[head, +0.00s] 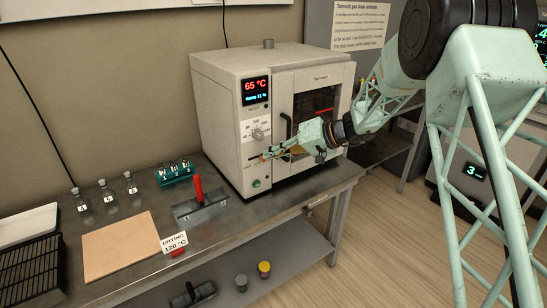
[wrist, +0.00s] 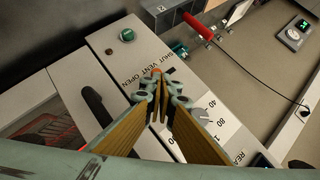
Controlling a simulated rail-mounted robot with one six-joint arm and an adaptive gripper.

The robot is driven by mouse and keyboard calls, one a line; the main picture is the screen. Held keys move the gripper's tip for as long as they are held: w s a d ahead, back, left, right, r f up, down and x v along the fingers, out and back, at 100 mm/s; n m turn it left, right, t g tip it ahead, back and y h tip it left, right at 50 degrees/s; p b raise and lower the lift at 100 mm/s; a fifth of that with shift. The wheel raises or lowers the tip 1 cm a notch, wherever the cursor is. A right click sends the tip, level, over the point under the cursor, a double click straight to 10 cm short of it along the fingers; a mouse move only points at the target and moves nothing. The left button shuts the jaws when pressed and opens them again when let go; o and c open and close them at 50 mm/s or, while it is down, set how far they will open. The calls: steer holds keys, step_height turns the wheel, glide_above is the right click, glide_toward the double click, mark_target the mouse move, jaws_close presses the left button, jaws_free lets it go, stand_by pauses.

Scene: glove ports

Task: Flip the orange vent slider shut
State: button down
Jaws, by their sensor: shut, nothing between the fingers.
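The pale oven (head: 228,110) stands on the bench, with a vent slot on its front panel. The orange vent slider (wrist: 156,70) shows as a small orange spot at my fingertips in the wrist view, beside the printed words SHUT VENT OPEN; the fingers hide most of it. It appears nearer the VENT and SHUT lettering than OPEN, but its exact position in the slot is unclear. My gripper (wrist: 160,85) is shut and empty, its tips at the slider; contact cannot be told. In the head view my gripper (head: 270,153) reaches the panel from the right.
The dial (head: 258,134) sits above the slot and a green button (wrist: 127,34) below it. The black door handle (wrist: 95,105) is close beside my fingers. A red-handled device (head: 199,190), a teal vial rack (head: 175,173) and a tan board (head: 120,245) occupy the bench.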

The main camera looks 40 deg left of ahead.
steer(key=shift+s+a+b, duration=0.25)
steer(key=shift+s+b, duration=0.45)
steer(key=shift+s, duration=0.1)
steer(key=shift+s+a+b, duration=0.2)
steer(key=shift+s+b, duration=0.5)
steer(key=shift+s, duration=0.05)
steer(key=b+v, duration=0.3)
steer(key=v, duration=0.7)
steer(key=shift+d+r, duration=0.1)
steer(key=shift+d, duration=0.05)
stand_by(0.4)
